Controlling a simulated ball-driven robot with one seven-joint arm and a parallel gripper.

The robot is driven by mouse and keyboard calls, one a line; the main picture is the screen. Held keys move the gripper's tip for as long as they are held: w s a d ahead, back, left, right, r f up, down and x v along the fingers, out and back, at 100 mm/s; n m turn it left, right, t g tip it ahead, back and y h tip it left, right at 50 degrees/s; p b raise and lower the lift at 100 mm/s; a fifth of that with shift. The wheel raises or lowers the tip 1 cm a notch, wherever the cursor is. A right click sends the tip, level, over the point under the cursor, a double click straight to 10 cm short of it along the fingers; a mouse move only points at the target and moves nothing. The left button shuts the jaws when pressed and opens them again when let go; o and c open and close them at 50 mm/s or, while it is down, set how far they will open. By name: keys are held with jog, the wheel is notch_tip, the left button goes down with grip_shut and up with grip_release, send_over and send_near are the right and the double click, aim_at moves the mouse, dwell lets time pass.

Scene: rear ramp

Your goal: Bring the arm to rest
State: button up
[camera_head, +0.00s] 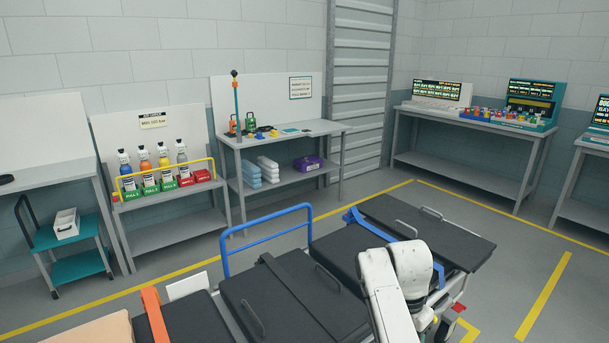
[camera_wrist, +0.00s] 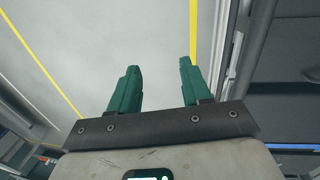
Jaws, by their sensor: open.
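My arm (camera_head: 390,280) shows at the lower right of the head view as a white, bent link in front of a black-padded stretcher (camera_head: 270,300). My gripper itself is hidden in that view. In the wrist view, my gripper (camera_wrist: 157,82) has two green fingers set well apart, with nothing between them. Beyond the fingers is bare grey floor (camera_wrist: 90,50) with yellow lines.
The stretcher has a raised blue rail (camera_head: 265,235) and lies close to my arm. Benches with bottles (camera_head: 150,175), tools and consoles (camera_head: 530,100) line the walls. Marked floor (camera_head: 520,260) at the right is clear.

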jog(key=s+d+f+n+t, duration=0.1)
jog(key=s+d+f+n, duration=0.15)
jog(key=s+f, duration=0.5)
jog(key=s+d+f+n, duration=0.2)
jog(key=s+d+f, duration=0.15)
jog(key=s, duration=0.75)
jog(key=s+r+n+t, duration=0.1)
jog(key=s+n, duration=0.4)
jog(key=s, duration=1.6)
jog(key=shift+a+r+y, duration=0.2)
jog(key=shift+r+y, duration=0.2)
jog(key=shift+r, duration=0.05)
